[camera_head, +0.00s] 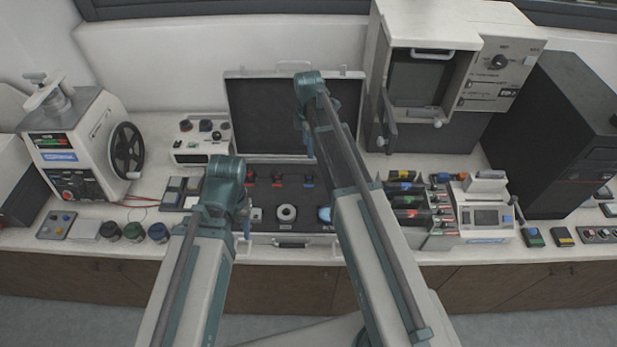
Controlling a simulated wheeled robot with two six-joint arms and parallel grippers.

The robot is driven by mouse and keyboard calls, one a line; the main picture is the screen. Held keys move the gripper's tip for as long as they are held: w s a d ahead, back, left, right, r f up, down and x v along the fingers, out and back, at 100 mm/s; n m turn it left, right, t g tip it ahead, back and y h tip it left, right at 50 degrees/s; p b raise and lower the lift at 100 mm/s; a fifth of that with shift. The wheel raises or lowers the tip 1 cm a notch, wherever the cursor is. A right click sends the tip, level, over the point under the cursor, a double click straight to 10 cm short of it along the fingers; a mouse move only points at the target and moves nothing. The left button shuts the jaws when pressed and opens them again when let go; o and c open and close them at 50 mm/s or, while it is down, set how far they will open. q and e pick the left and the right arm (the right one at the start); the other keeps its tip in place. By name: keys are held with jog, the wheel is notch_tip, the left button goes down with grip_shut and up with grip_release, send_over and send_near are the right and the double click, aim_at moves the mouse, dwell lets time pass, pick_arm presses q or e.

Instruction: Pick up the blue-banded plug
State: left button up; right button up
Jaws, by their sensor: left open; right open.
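Several small plugs stand in a row in the open case (291,241), among them a middle plug with red on it (278,180) and a right-hand one (308,180). They are too small for me to tell which has a blue band. A light-blue rounded item (324,214) lies at the case's front right, partly hidden by my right arm. My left gripper (246,228) is open at the case's front left, small and partly hidden by its arm. My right gripper (309,146) is open in front of the case's lid, above the row of plugs.
At left are a press with a handwheel (126,150) and several dark jars (133,231). At right are a rack of colored-label boxes (408,215), a small device with a screen (486,218) and a large cabinet (425,78).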

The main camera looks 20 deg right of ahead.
jog(key=b, duration=0.8)
send_over(309, 173)
notch_tip(309, 173, down, 8)
jog(key=shift+a+f, duration=0.1)
jog(key=shift+f, duration=0.05)
notch_tip(309, 173, down, 5)
jog(key=b, duration=0.5)
jog(key=shift+f, duration=0.15)
grip_shut()
